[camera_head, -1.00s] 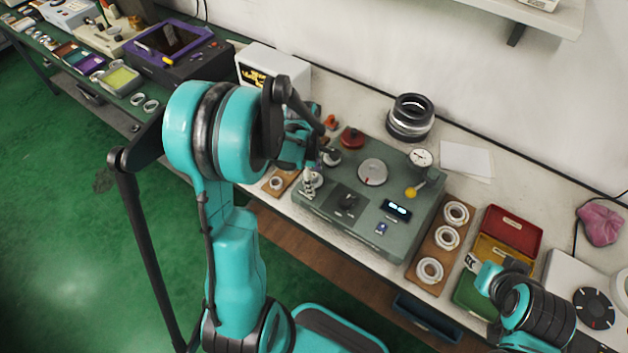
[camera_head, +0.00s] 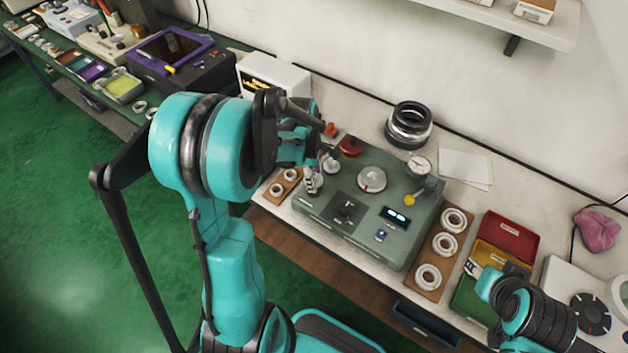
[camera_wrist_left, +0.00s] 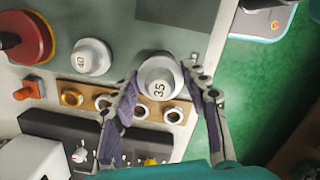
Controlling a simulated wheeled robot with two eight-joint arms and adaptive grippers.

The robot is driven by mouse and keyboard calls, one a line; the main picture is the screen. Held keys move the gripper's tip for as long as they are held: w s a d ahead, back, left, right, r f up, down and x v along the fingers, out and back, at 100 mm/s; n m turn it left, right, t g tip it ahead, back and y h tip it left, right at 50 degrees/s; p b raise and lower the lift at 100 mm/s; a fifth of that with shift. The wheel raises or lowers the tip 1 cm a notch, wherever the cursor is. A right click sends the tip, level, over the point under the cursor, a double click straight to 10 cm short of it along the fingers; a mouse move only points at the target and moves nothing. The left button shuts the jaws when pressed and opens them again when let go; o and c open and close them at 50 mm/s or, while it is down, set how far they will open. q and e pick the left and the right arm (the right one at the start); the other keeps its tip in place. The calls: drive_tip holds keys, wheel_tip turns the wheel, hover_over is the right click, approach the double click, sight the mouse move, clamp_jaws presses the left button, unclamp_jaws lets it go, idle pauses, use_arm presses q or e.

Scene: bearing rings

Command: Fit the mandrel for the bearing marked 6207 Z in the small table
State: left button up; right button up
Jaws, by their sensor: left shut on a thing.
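A pale round mandrel marked 35 (camera_wrist_left: 158,80) is between the fingers of my left gripper (camera_wrist_left: 164,84), which is shut on it. In the head view the left gripper (camera_head: 316,170) is over the left end of the grey-green machine (camera_head: 330,228), partly hidden by its arm. A similar mandrel marked 40 (camera_wrist_left: 90,57) stands beside it on the machine; it shows in the head view too (camera_head: 331,163). The bearings' markings are too small to read. My right gripper (camera_head: 473,267) is at the coloured trays; its fingers are too small to judge.
Bearing rings lie on a wooden board (camera_head: 426,258) right of the machine. A second wooden board (camera_wrist_left: 184,106) holds small rings. A red knob (camera_wrist_left: 26,36), a dial (camera_head: 371,179) and a gauge (camera_head: 419,164) rise from the machine. A red tray (camera_head: 511,233) is at right.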

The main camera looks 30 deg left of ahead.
use_arm(q)
drive_tip(key=d+r+p, duration=0.3)
drive_tip(key=d+r, duration=0.4)
drive_tip(key=d, duration=0.5)
wheel_tip(320, 180, up, 7)
drive_tip(key=p, duration=0.5)
drive_tip(key=shift+a, duration=0.2)
drive_tip(key=shift+w+d, duration=0.1)
drive_tip(key=shift+w, duration=0.05)
